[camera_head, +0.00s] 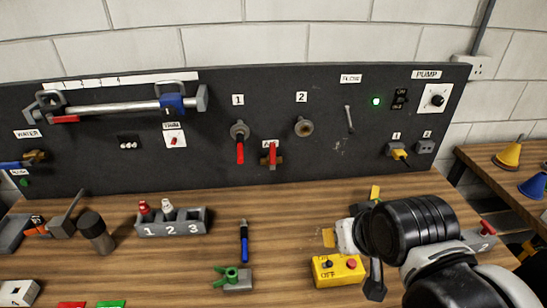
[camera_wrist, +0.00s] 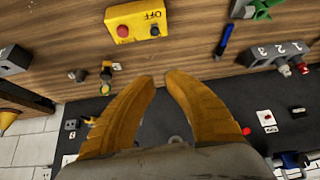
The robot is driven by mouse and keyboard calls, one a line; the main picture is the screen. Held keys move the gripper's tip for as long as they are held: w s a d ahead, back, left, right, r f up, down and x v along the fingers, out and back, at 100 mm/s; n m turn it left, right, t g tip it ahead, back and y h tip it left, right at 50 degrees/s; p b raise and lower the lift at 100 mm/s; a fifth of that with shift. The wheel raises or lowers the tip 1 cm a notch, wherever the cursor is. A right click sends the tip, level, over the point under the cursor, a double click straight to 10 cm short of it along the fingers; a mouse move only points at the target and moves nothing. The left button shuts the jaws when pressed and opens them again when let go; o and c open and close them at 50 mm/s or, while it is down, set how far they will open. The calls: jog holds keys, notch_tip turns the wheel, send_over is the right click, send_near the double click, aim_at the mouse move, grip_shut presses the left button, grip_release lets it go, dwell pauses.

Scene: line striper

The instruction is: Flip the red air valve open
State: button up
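The red air valve (camera_head: 272,155) is on the black panel under a partly covered label. It has a brass body and a red handle that stands roughly upright in the head view. My gripper (camera_head: 350,215) is above the table at the right, in front of the panel, well apart from the valve. In the wrist view its two yellow fingers (camera_wrist: 161,78) are apart with nothing between the tips. A small red part (camera_wrist: 246,131) shows beside the right finger there, but I cannot tell whether it belongs to the air valve.
Another red handle (camera_head: 240,152) hangs beneath fitting 1, close left of the valve. Fitting 2 (camera_head: 304,127) is to the upper right.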

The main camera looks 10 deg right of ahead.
jog(key=shift+w+a, duration=0.1)
jog(key=shift+w, duration=0.05)
grip_shut()
jog(key=m+t+y, duration=0.2)
jog(key=m+y, duration=0.5)
jog(key=y, duration=0.2)
send_near(273, 157)
jog(key=s+d+f, duration=0.2)
jog(key=s, duration=0.2)
jog(key=w+d+f+m+t+y, duration=0.1)
jog(key=w+d+m+t+y, duration=0.1)
jog(key=d, duration=0.4)
jog(key=shift+w+f+t+y, duration=0.3)
jog(key=shift+w+t+y, duration=0.4)
jog(key=shift+t, duration=0.3)
jog(key=s+a+b+x, duration=0.1)
jog(key=a+b+x, duration=0.1)
jog(key=x, duration=1.1)
jog(key=shift+s+b, duration=0.35)
jog(key=shift+s, duration=0.05)
